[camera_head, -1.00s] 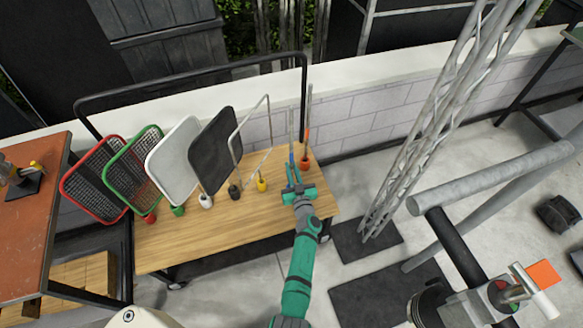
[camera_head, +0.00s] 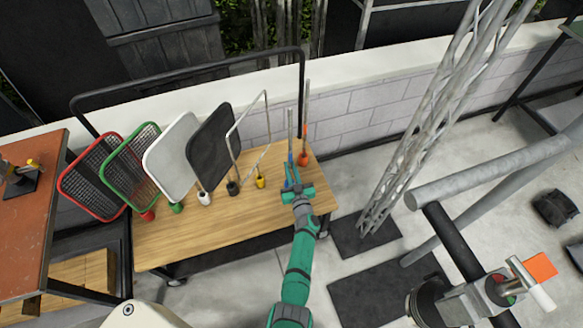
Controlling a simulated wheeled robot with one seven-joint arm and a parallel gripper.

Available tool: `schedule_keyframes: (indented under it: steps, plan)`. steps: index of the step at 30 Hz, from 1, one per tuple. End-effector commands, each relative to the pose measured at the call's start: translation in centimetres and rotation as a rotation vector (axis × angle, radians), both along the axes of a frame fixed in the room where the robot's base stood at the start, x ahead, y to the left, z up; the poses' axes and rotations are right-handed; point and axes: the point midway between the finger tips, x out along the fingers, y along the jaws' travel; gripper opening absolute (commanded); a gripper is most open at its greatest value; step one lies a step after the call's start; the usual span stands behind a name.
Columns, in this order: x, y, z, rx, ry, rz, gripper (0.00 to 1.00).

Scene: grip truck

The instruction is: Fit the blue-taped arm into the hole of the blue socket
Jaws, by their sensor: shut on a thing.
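The blue-taped arm (camera_head: 290,124) is a thin grey rod with blue near its lower part. It stands close to upright at the right end of the wooden table. My gripper (camera_head: 291,178) is shut on its lower part, low over the table. The gripper hides the rod's bottom end. A small patch of blue shows at the gripper's fingers, but I cannot tell whether it is the blue socket or tape. Whether the rod's end is in the socket's hole is hidden.
An orange-taped rod (camera_head: 306,105) stands in an orange socket (camera_head: 303,159) just right of my gripper. Left along the table (camera_head: 220,228) stand a yellow-socketed frame (camera_head: 261,182), black flag (camera_head: 213,147), white panel (camera_head: 172,152), green (camera_head: 131,166) and red mesh screens (camera_head: 90,180). The table's front is clear.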

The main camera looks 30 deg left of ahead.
Motion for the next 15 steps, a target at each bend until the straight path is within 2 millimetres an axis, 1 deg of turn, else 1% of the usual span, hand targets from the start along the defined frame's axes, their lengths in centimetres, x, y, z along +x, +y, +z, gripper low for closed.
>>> schedule_keyframes:
  steps: [3, 15]
  plan:
    - [-0.01, 0.14, 0.03, 0.001, -0.001, 0.002, 0.00]
    - [0.22, -0.37, -0.01, 0.001, -0.001, -0.005, 0.00]
